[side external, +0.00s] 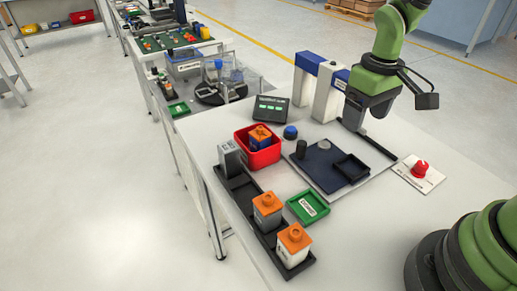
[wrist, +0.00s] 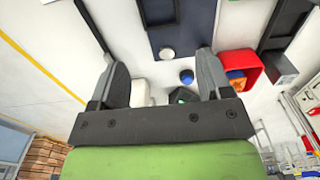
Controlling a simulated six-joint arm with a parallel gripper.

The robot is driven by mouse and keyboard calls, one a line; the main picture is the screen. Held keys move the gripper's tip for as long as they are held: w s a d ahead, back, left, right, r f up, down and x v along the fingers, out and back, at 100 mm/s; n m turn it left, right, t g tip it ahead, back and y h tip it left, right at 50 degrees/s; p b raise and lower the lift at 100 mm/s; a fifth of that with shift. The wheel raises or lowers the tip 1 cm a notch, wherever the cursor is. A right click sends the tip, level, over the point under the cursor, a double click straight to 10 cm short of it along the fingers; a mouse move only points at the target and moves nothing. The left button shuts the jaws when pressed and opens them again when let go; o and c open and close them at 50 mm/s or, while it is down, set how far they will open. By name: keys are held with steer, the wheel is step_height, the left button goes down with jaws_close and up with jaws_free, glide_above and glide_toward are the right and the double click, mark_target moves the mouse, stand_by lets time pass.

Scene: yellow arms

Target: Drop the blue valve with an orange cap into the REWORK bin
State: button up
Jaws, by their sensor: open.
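A blue valve with an orange cap (side external: 260,136) sits inside a red bin (side external: 268,158) on the white table; I cannot read any label on that bin. In the wrist view the red bin (wrist: 246,58) is at the right, with the blue and orange valve (wrist: 235,77) partly visible in it. My gripper (side external: 361,112) is raised at the back right, beside the blue and white frame and well right of the bin. In the wrist view the two fingers of my gripper (wrist: 160,76) are wide apart, with nothing held between them.
A dark blue plate (side external: 318,165), blue cap (side external: 290,132), display (side external: 271,108) and red button (side external: 420,167) stand nearby.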

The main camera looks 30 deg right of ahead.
steer(key=f, duration=1)
steer(key=shift+s+f, duration=0.15)
steer(key=shift+s, duration=0.25)
step_height(320, 180, up, 14)
steer(key=s+a+r+m+t+y, duration=0.1)
steer(key=s+a+r+m+t, duration=0.2)
steer(key=s+r, duration=0.6)
steer(key=shift+a+r+t, duration=0.85)
steer(key=shift+r+t, duration=0.25)
steer(key=shift+r, duration=0.45)
steer(key=shift+s, duration=0.15)
steer(key=shift+s+a+r+m+t+y, duration=0.15)
steer(key=shift+s+a+r+t, duration=0.15)
steer(key=shift+s, duration=0.5)
steer(key=shift+s+a+r+m+t+y, duration=0.15)
steer(key=shift+s+r+m+t+y, duration=0.15)
steer(key=shift+s, duration=0.5)
steer(key=shift+s+a+r+m+t+y, duration=0.1)
steer(key=shift+s+a+r+t, duration=0.25)
steer(key=shift+s, duration=0.45)
